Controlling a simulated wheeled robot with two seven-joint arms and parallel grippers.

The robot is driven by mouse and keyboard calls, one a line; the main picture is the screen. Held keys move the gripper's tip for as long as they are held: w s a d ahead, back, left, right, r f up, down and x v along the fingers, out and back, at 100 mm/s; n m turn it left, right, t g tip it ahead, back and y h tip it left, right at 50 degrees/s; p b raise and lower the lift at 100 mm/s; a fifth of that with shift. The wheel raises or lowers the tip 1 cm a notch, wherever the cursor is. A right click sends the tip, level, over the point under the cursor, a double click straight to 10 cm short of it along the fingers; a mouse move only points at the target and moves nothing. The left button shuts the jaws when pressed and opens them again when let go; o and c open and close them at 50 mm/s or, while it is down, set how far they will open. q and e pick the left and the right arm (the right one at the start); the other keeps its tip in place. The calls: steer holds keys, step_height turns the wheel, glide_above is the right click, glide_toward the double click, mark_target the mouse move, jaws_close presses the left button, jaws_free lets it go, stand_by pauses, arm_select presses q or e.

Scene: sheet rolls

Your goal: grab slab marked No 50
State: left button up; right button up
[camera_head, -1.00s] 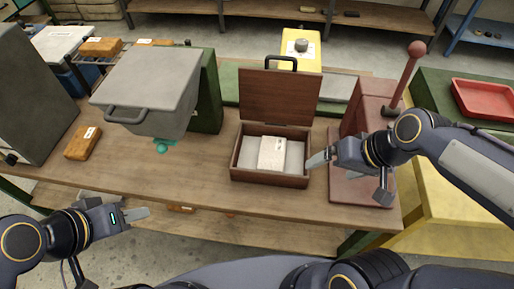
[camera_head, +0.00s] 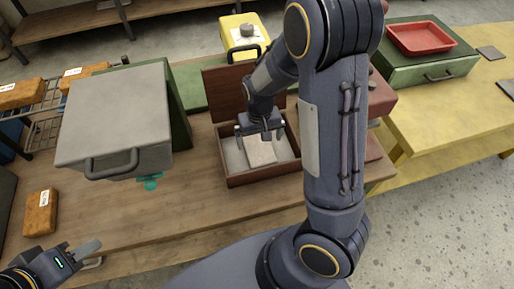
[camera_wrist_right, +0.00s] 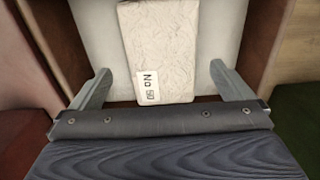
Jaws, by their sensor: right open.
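The pale slab (camera_head: 259,150) lies in the open wooden box (camera_head: 262,176) on the brown bench. In the right wrist view the slab (camera_wrist_right: 162,45) shows a white label reading "No 50" near its lower left corner. My right gripper (camera_head: 260,136) is over the box, its fingers spread wide. In the wrist view its fingertips (camera_wrist_right: 160,80) stand on either side of the slab, apart from it. The slab's far end is cut off there. My left gripper (camera_head: 88,250) is low at the left, away from the box; its two fingers cannot be told apart.
The box's raised lid (camera_head: 225,90) stands behind the slab. A grey lidded bin (camera_head: 115,125) is to the left. An orange block (camera_head: 40,212) lies on the bench. A red tray (camera_head: 420,38) sits on a green case at right.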

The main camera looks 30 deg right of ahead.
mark_target(259, 146)
step_height(259, 146, down, 4)
steer(key=shift+a+r, duration=0.1)
steer(key=shift+r, duration=0.05)
steer(key=c, duration=1.4)
